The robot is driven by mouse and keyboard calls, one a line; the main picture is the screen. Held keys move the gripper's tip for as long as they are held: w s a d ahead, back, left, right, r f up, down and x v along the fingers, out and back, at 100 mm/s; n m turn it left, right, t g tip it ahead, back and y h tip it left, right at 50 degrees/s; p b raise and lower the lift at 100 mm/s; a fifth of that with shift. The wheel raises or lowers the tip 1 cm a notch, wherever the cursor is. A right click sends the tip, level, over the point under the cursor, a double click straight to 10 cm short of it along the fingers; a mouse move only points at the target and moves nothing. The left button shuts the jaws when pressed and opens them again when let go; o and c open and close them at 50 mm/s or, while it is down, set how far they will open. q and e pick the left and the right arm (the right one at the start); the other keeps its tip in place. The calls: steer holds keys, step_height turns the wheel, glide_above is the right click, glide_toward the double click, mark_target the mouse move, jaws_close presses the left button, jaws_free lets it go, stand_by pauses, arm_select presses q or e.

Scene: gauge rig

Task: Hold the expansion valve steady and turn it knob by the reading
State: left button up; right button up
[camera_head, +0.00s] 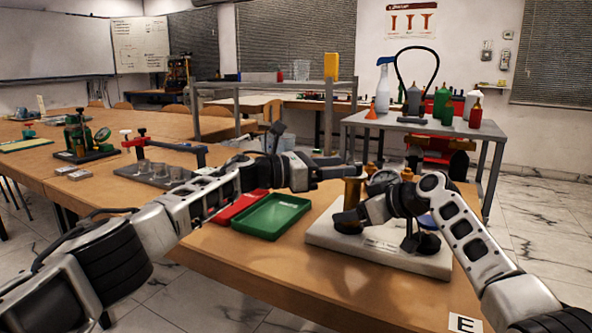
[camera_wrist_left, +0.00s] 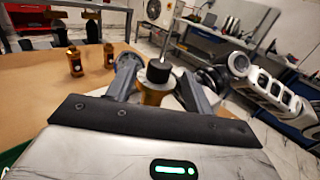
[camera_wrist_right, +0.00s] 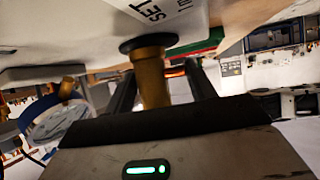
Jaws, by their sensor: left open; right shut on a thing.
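The expansion valve (camera_head: 353,192) is an upright brass column on the white base plate (camera_head: 340,249). In the left wrist view its black-topped upper end, the knob (camera_wrist_left: 158,74), stands between the fingers of my left gripper (camera_wrist_left: 158,88), which is open around it. My right gripper (camera_wrist_right: 158,88) is shut on the brass valve body (camera_wrist_right: 150,76), just above its black round foot. A round gauge (camera_head: 381,181) stands beside the valve, partly hidden by my right arm; its reading is too small to tell. Lettering on the plate includes "SET" (camera_wrist_right: 150,10).
A green tray (camera_head: 271,214) and a red tray (camera_head: 238,206) lie left of the plate. Small brass fittings (camera_wrist_left: 75,62) stand on the table nearby. The table's front part (camera_head: 290,285) is clear.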

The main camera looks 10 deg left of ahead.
steer(key=shift+r, duration=0.15)
arm_select(q)
steer(key=v, duration=0.9)
steer(key=shift+s+a, duration=0.2)
steer(key=shift+r, duration=0.15)
arm_select(e)
steer(key=o, duration=0.9)
steer(key=shift+c, duration=0.2)
